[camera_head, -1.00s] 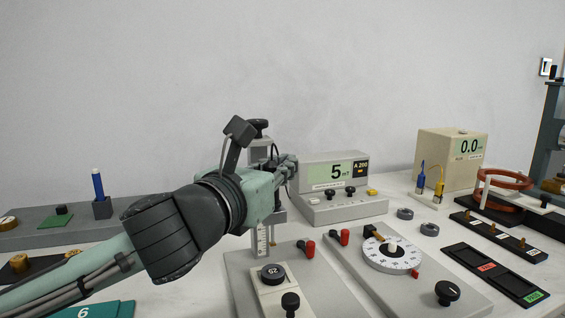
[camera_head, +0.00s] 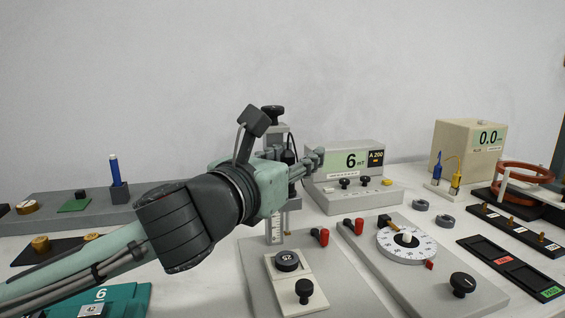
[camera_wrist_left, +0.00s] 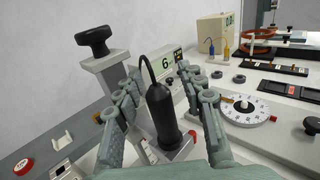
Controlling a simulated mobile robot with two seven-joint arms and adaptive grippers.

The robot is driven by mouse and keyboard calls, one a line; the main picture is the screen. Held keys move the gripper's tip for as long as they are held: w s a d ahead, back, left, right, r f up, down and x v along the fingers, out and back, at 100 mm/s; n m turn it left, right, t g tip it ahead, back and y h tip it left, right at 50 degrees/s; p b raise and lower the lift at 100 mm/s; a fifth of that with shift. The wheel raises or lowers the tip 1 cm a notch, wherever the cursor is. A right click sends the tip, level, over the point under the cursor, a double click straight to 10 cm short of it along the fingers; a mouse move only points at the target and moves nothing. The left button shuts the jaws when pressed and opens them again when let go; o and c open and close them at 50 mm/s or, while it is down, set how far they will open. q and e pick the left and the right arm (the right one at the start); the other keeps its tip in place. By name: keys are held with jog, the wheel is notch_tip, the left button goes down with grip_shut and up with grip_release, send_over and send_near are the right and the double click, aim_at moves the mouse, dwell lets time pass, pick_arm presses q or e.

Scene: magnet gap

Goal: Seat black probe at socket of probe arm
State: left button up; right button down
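The black probe (camera_wrist_left: 163,118) shows in the left wrist view as a dark cylinder, slightly tilted in the picture, with a cable arching from its top. My left gripper (camera_wrist_left: 160,90) has its fingers apart on either side of it, with gaps visible. In the head view the left gripper (camera_head: 312,160) is beside the grey upright stand with a black knob (camera_head: 272,112), and hides most of the probe. The stand also shows in the left wrist view (camera_wrist_left: 112,72). I cannot make out the probe arm's socket or whether the probe's lower end sits in it. My right gripper is out of view.
Behind the gripper stands a meter (camera_head: 352,162) reading 6 mT. Right of it are a dial (camera_head: 406,245), a beige 0.0 meter (camera_head: 468,150) and a black two-slot tray (camera_head: 510,268). Red-tipped levers (camera_head: 320,236) rise near the stand.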

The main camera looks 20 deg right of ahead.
pick_arm(q)
jog(key=v, duration=1.1)
jog(key=shift+a, duration=0.15)
jog(key=shift+s, duration=0.1)
